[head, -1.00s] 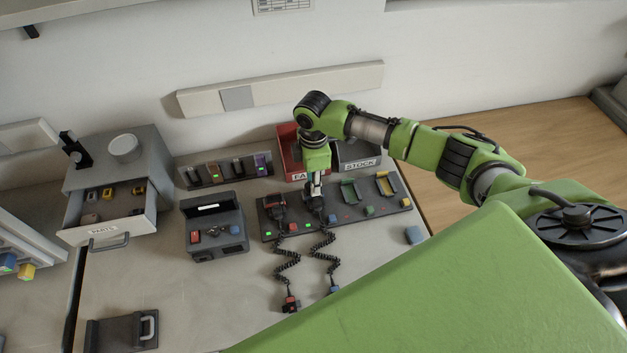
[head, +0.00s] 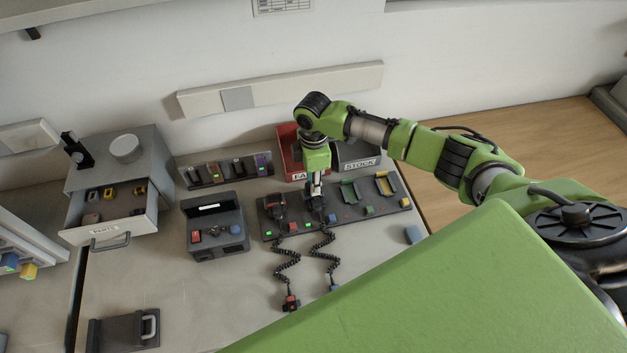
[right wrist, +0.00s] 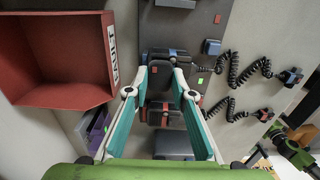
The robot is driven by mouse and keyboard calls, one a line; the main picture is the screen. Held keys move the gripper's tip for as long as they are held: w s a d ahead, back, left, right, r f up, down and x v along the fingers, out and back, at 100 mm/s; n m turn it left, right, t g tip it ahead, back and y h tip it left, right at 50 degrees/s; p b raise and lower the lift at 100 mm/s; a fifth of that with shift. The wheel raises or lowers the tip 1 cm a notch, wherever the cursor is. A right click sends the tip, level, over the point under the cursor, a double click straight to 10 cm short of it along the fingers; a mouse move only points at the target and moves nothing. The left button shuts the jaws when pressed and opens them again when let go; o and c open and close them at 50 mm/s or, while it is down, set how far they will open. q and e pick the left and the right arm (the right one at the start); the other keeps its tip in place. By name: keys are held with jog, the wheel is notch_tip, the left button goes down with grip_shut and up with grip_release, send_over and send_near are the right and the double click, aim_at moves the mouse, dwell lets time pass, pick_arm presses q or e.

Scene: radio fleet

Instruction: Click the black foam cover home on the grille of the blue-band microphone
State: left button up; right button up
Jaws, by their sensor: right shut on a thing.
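The blue-band microphone (right wrist: 177,54) sits in the rack (right wrist: 193,22); its blue part shows just past my fingertips in the right wrist view. My right gripper (head: 316,196) points down over its slot in the head view. In the right wrist view my right gripper (right wrist: 161,70) is shut on a black block, which looks like the foam cover (right wrist: 160,82). The cover lies at the microphone's upper end; the fingers hide the joint, so I cannot tell whether it is fully seated.
A red-marked microphone (head: 274,212) stands in the left neighbouring slot, close to my fingers. Coiled cords (head: 328,258) hang in front. The red bin (head: 287,143) and grey stock bin (head: 357,150) stand behind. A charger-like box (head: 215,242) is left.

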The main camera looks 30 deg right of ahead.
jog(key=shift+f, duration=0.6)
jog(key=shift+s+f, duration=0.15)
jog(key=shift+s, duration=0.05)
jog(key=shift+r+p, duration=0.4)
jog(key=shift+r, duration=0.1)
jog(key=shift+r+p, duration=0.65)
jog(key=shift+r, duration=0.05)
jog(key=shift+w+r+p, duration=0.1)
jog(key=shift+r+p, duration=0.35)
jog(key=shift+p, duration=0.1)
